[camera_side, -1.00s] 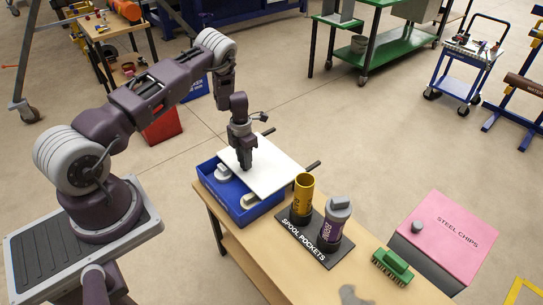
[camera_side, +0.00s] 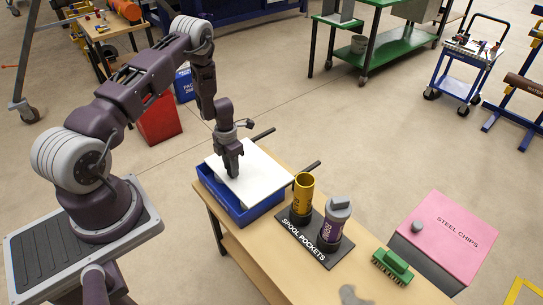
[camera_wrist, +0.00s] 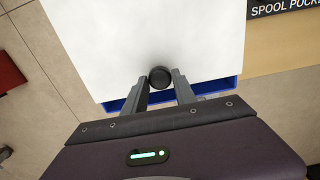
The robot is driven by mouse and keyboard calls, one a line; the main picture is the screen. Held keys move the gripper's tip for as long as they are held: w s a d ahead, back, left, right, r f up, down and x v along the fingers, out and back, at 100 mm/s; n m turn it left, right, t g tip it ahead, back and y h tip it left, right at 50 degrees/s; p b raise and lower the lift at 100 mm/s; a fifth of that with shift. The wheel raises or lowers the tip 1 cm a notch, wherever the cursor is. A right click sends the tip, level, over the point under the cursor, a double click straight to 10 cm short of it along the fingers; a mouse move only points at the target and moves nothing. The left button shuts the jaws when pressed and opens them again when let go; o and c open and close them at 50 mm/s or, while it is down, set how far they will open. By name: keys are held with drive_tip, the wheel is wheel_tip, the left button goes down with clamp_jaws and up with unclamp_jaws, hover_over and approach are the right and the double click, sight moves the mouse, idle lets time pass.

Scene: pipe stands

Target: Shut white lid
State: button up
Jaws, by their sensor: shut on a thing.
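The white lid (camera_side: 252,178) is a flat panel over the blue box (camera_side: 240,217) on the wooden bench. In the side view it covers most of the box, whose blue front wall and a thin strip at the left show. My gripper (camera_side: 232,176) points down at the lid's left part. In the wrist view the lid (camera_wrist: 150,40) fills the upper middle, with a round black knob (camera_wrist: 160,77) near its edge. My gripper (camera_wrist: 160,82) has its fingers on both sides of the knob, shut on it. A blue box strip (camera_wrist: 215,87) shows below the lid's edge.
The spool pockets stand (camera_side: 315,240), with a yellow tube (camera_side: 303,194) and a grey-capped spool (camera_side: 334,220), is right of the box. A green brush (camera_side: 392,265) and pink-lidded bin (camera_side: 448,232) lie farther right.

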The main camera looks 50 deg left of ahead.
drive_tip(key=shift+s, duration=1.95)
drive_tip(key=o, duration=0.8)
wheel_tip(320, 180, up, 7)
